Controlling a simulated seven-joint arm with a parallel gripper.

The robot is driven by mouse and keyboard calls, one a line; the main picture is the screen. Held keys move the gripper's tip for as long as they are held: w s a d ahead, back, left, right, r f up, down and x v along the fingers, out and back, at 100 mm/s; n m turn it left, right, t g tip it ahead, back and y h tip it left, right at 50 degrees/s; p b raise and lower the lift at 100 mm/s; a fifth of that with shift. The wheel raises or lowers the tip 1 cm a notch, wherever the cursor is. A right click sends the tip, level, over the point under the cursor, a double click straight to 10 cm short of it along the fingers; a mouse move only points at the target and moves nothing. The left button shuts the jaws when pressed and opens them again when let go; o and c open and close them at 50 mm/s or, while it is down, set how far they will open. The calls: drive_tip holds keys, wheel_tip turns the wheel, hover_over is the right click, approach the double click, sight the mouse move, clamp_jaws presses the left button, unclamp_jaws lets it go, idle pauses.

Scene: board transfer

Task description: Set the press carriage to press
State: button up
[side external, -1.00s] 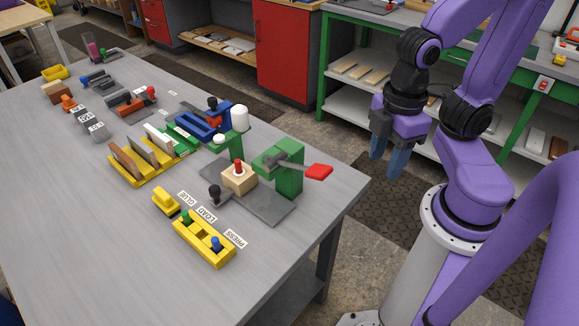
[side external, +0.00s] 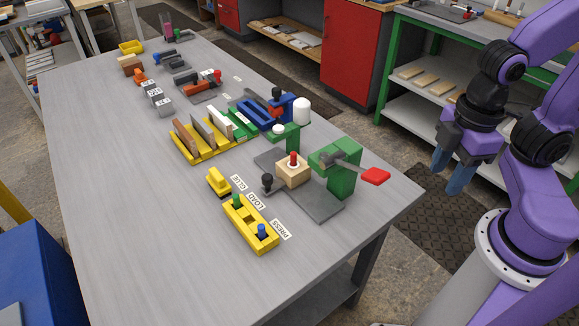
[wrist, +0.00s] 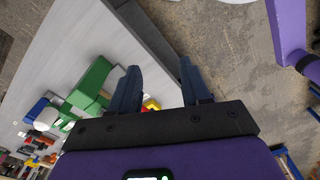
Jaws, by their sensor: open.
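The green press (side external: 342,182) with a red-tipped lever (side external: 375,176) stands on a grey plate (side external: 322,208) near the table's right end. A pale wooden block (side external: 293,173) with a red peg sits beside it on the plate. A black knob (side external: 267,181) stands at the plate's left. In front lies a yellow frame (side external: 249,224) with a green and a blue peg, beside GLUE, LOAD and PRESS labels (side external: 280,230). I cannot tell for sure which part is the carriage. My gripper (side external: 448,188) is open and empty, off the table's right edge; its fingers show in the wrist view (wrist: 160,75).
A yellow rack (side external: 210,153) holds upright boards. A small yellow block (side external: 218,182) is by the GLUE label. A white-topped green post (side external: 290,130) and blue fixture (side external: 258,112) stand behind the plate. The table's front left (side external: 130,220) is clear.

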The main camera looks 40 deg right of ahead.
idle(0.4)
drive_tip(key=shift+o, duration=0.9)
drive_tip(key=n, duration=0.2)
hover_over(268, 177)
wheel_tip(268, 177, down, 2)
drive_tip(key=f, duration=0.1)
wheel_tip(268, 177, down, 16)
drive_tip(key=shift+w+d, duration=0.1)
drive_tip(key=shift+w, duration=0.05)
clamp_jaws()
